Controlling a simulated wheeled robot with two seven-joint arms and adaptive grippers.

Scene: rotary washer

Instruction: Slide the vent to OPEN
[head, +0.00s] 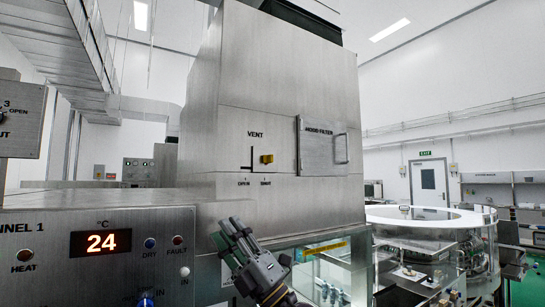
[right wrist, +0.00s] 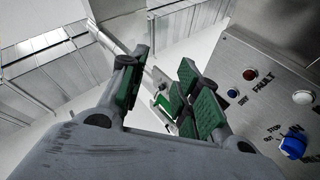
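The knob sits at the right end of a dark slot, above the right-hand label, which seems to read SHUT. The OPEN label (head: 244,183) is to its left. My right gripper (head: 231,232) is below and left of the knob, apart from it, pointing up. In the right wrist view its green-padded fingers (right wrist: 165,85) stand apart with nothing held between them. The knob cannot be made out in that view. My left gripper is not in view.
A control panel (head: 100,250) with a red "24" display and lamps stands at lower left; its blue knob (right wrist: 293,146) shows in the right wrist view. A filter door (head: 322,146) with a handle is right of the knob. A round glass-walled machine (head: 425,220) stands at right.

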